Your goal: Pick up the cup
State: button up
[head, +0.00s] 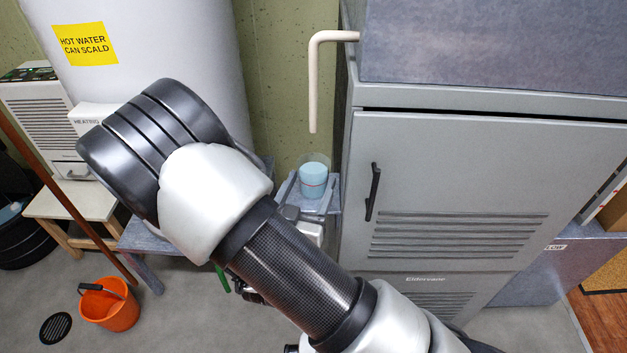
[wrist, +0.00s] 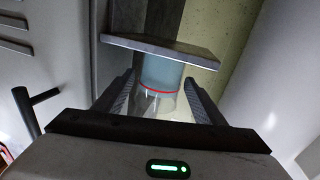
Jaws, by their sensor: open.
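The cup (head: 313,176) is a clear vessel with pale blue contents, standing upright on a small grey shelf (head: 334,181) between the white tank and the grey cabinet. In the wrist view the cup (wrist: 161,76) shows blue with a red line and a clear part, and the picture looks upside down. My gripper (wrist: 160,80) is open, with one dark finger on each side of the cup. I cannot tell whether either finger touches it. In the head view my arm partly hides my gripper (head: 308,196), in front of the cup.
The grey cabinet (head: 455,190) with a black handle stands close on the right. A pale bent pipe (head: 314,85) hangs above the cup. The white tank (head: 165,50) is at left. An orange bucket (head: 109,308) stands on the floor, lower left.

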jog(key=shift+x, duration=1.4)
jog(key=c, duration=1)
